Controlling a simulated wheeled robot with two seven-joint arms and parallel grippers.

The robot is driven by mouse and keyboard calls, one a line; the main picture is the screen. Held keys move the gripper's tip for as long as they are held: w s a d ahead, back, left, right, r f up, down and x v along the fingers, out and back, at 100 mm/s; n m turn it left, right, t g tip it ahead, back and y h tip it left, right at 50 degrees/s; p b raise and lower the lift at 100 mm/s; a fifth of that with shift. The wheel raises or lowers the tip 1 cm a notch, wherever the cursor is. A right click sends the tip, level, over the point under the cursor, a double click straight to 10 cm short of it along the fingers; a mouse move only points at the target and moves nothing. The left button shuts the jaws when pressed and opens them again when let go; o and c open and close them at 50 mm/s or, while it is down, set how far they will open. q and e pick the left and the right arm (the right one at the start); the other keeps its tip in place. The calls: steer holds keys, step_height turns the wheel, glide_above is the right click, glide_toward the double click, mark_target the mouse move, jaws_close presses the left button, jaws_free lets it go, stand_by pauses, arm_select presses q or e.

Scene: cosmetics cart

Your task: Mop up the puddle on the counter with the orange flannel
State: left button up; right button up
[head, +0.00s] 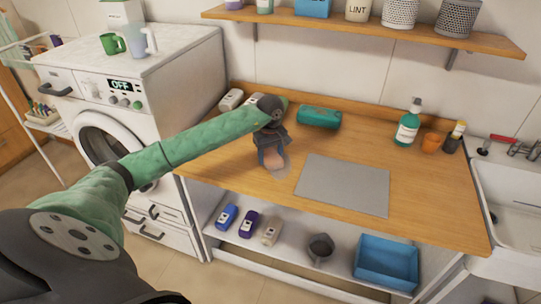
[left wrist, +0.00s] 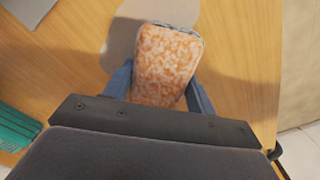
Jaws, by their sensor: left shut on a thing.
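The orange flannel (head: 274,161) is a small, mottled orange-and-white pad. My left gripper (head: 271,150) is shut on it over the left part of the wooden counter, pointing down. In the left wrist view the flannel (left wrist: 163,65) sits between the two blue-grey fingers (left wrist: 160,90). A pale puddle (left wrist: 122,38) shows beside and partly under the flannel in that view; its rim (head: 282,172) also shows in the head view. The flannel hides part of the puddle. I cannot tell if it touches the counter. My right gripper is not in view.
A grey mat (head: 343,185) lies right of the flannel. A teal item (head: 320,117) lies behind. A pump bottle (head: 408,124), an orange cup (head: 431,143) and a sink (head: 511,190) are right. A washing machine (head: 150,95) stands left; a wall shelf (head: 370,32) hangs above.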

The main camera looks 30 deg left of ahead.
mark_target(279, 155)
arm_select(q)
steer(key=shift+f, duration=0.2)
stand_by(0.3)
